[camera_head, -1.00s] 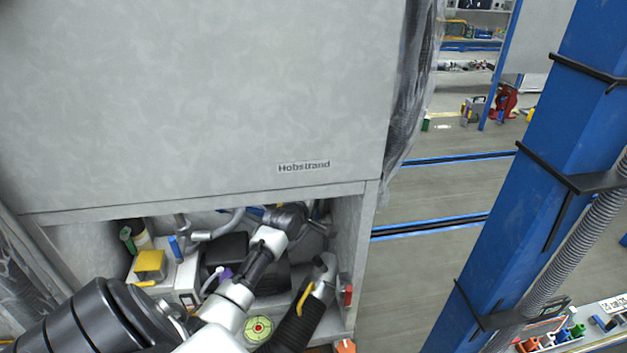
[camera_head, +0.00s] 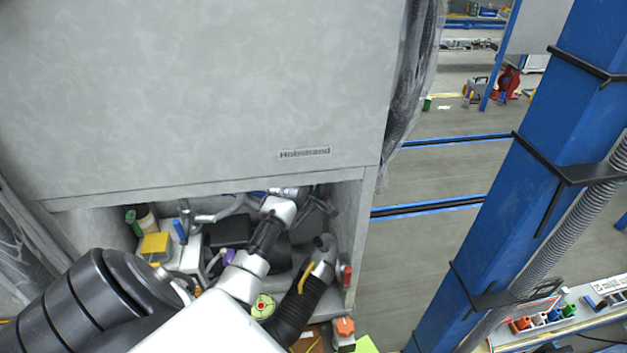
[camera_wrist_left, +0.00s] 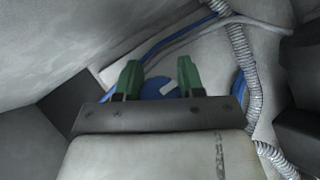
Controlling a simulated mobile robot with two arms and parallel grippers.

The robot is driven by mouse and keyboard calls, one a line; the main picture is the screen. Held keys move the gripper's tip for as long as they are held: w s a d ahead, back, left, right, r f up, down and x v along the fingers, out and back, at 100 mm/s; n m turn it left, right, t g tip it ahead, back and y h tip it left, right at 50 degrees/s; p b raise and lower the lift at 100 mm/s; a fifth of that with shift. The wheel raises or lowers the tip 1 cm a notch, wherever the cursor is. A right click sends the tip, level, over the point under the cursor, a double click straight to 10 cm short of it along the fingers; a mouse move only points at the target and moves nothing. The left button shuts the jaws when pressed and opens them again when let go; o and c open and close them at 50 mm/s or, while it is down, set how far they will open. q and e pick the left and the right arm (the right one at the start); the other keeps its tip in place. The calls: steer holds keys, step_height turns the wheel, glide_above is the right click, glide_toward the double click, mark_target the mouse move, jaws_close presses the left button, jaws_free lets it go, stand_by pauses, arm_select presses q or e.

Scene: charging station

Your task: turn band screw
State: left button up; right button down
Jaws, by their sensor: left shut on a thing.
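In the left wrist view my left gripper (camera_wrist_left: 160,76) has two green fingertips, one on each side of a round blue piece (camera_wrist_left: 153,88) with a small pale part on it. The gripper is shut on this piece, which I take to be the band screw; its exact contact is hard to see. In the head view my left arm reaches from the lower left into the open bay under the grey cabinet panel (camera_head: 200,90). The left fingertips are hidden there near the panel's lower edge. My right gripper is not in view.
Blue cables and a ribbed grey hose (camera_wrist_left: 243,60) run close by the fingers. The bay also holds a yellow block (camera_head: 155,244), a black ribbed hose with a handle (camera_head: 297,305) and a round green dial (camera_head: 263,306). A blue post (camera_head: 540,150) stands right; floor between is clear.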

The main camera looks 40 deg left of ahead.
arm_select(q)
steer(key=o, duration=0.9)
steer(key=shift+s, duration=0.1)
steer(key=b+v, duration=0.2)
steer(key=v, duration=0.8)
steer(key=shift+s, duration=0.25)
steer(key=shift+d+r, duration=0.1)
steer(key=shift+d, duration=0.05)
